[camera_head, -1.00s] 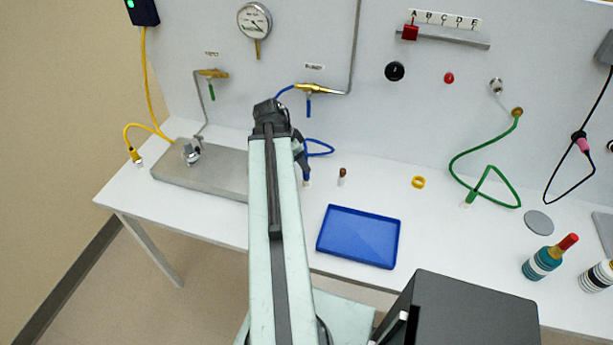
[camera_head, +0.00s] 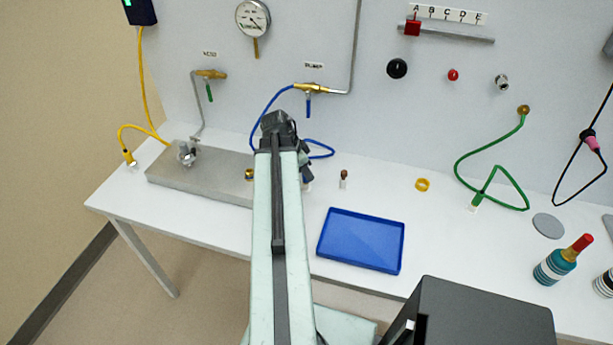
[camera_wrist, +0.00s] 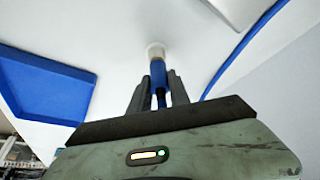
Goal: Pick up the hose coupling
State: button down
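My gripper (camera_wrist: 160,80) has one dark finger on each side of the coupling's near part. The fingers look open with slight gaps, though contact is hard to judge. In the head view the blue coupling (camera_head: 308,180) shows just right of my arm, near the table surface. My gripper (camera_head: 306,165) is there too, mostly hidden behind my arm.
A blue tray (camera_head: 360,240) lies in front to the right. A steel plate (camera_head: 205,176) with a fitting is to the left. A blue hose (camera_head: 322,150) loops behind my gripper from the pump valve (camera_head: 312,89). A small brown-topped item (camera_head: 344,178) stands close to the right.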

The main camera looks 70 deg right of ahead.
notch_tip(320, 180, up, 12)
jog(key=p, duration=1.2)
jog(key=shift+r, duration=0.1)
